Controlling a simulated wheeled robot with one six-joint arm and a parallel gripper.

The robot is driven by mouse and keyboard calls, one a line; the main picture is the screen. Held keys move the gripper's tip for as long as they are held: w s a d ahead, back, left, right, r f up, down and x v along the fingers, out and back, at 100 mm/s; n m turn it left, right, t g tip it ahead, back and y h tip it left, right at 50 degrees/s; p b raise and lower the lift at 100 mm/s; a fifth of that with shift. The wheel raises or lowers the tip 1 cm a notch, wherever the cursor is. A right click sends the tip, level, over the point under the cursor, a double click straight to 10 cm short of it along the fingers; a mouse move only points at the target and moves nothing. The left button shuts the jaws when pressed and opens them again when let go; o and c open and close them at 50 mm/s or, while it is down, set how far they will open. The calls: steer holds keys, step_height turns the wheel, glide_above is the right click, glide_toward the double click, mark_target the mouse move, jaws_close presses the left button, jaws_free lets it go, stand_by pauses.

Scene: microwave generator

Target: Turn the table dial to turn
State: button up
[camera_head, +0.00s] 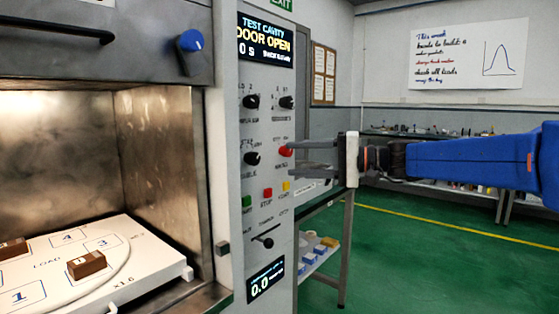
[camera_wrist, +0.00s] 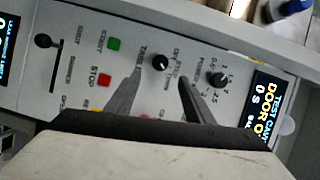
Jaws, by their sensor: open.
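The table dial (camera_head: 252,158) is a black round knob on the grey control panel, left of my gripper in the head view. In the wrist view the table dial (camera_wrist: 160,62) shows beside its "TABLE" label, just beyond and between my fingertips. My gripper (camera_head: 291,154) points left at the panel, and its two fingers are apart with nothing between them. In the wrist view my gripper (camera_wrist: 160,77) also shows open, with no visible contact with the dial. The dial's exact setting is too small to read.
A red knob (camera_head: 286,152) and upper black knobs (camera_head: 251,102) (camera_head: 286,102) sit close by. Below are green, red and yellow buttons and a black lever (camera_head: 263,241). The open cavity at left holds a white turntable plate (camera_head: 120,245) with brown blocks. The display reads "DOOR OPEN".

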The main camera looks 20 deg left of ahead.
steer(key=d, duration=0.6)
steer(key=shift+d+r, duration=0.2)
steer(key=shift+d, duration=0.2)
steer(key=shift+f, duration=0.1)
steer(key=s+d+f+t+h, duration=0.2)
steer(key=s+d+f+h, duration=0.6)
steer(key=s+d+f, duration=0.7)
steer(key=s+d+f+m+t+h, duration=0.1)
steer(key=s+d+f+t+h, duration=0.1)
steer(key=s+d+f+h, duration=0.7)
steer(key=s+d+f, duration=0.3)
steer(key=d+f, duration=0.2)
steer(key=d, duration=0.2)
steer(key=s+d+f, duration=0.3)
steer(key=d+f, duration=0.2)
steer(key=d, duration=0.1)
steer(key=shift+s+d+f+t, duration=0.3)
steer(key=shift+d+f+t, duration=0.05)
steer(key=shift+t, duration=0.05)
